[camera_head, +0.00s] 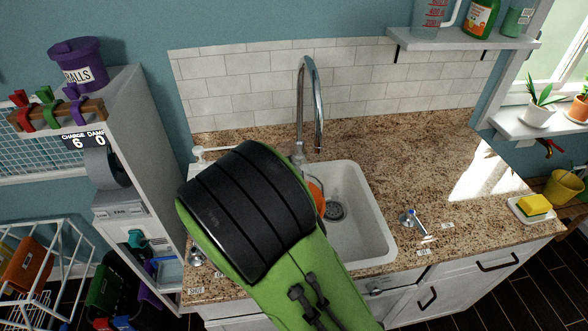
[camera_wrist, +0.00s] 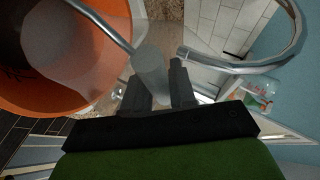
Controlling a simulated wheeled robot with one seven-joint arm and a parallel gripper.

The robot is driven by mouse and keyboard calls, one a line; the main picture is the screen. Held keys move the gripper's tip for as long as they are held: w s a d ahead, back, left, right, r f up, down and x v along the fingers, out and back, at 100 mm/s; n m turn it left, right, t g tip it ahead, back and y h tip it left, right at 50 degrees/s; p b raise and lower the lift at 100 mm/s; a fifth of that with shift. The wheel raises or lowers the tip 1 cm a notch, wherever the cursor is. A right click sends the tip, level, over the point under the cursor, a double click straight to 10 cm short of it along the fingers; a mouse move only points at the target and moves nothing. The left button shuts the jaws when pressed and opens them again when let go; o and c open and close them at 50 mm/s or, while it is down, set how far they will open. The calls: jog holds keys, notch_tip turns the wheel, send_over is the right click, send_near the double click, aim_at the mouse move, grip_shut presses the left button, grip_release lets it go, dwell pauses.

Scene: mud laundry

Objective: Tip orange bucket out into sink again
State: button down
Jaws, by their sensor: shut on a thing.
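The orange bucket shows as a small orange edge (camera_head: 318,196) beside my arm over the sink in the head view. In the wrist view the bucket (camera_wrist: 22,85) fills the upper left, with its open mouth facing the camera and a pale grey area inside; I cannot tell whether that is liquid. My gripper (camera_wrist: 158,82) is shut on the grey grip (camera_wrist: 150,68) of the bucket's wire handle. The white sink (camera_head: 362,230) is set in the counter, its left part hidden by my arm. How far the bucket is tilted is unclear.
The tall chrome faucet (camera_head: 318,100) stands behind the sink, close to my arm; its curved spout (camera_wrist: 255,58) passes near my gripper in the wrist view. A yellow sponge (camera_head: 534,204) sits at far right. The counter between is clear.

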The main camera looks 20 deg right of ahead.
jog(key=shift+s+a+f, duration=0.1)
jog(key=shift+a+f, duration=0.1)
jog(key=shift+f, duration=0.45)
jog(key=shift+s+d+f+m+y, duration=0.25)
jog(key=shift+d+f+y, duration=0.1)
jog(key=shift+d+f, duration=0.9)
jog(key=shift+s+d+f+m+y, duration=0.25)
jog(key=shift+d+f, duration=0.65)
jog(key=shift+f, duration=0.55)
jog(key=shift+s+d+f+m+y, duration=0.15)
jog(key=shift+d+f+y, duration=0.25)
jog(key=shift+d+f, duration=0.85)
jog(key=d+y+p, duration=0.1)
jog(key=s+d+f+m+p, duration=0.1)
jog(key=d, duration=0.1)
jog(key=d+y, duration=0.1)
jog(key=d, duration=0.1)
jog(key=shift+s+d+f+m+y+p, duration=0.1)
jog(key=shift+s+f+m+y+p, duration=0.1)
jog(key=shift+m+y+p, duration=0.15)
jog(key=shift+d, duration=0.15)
jog(key=shift+s+d+y+b, duration=0.2)
jog(key=shift+d+y+b, duration=0.45)
jog(key=shift+d, duration=0.05)
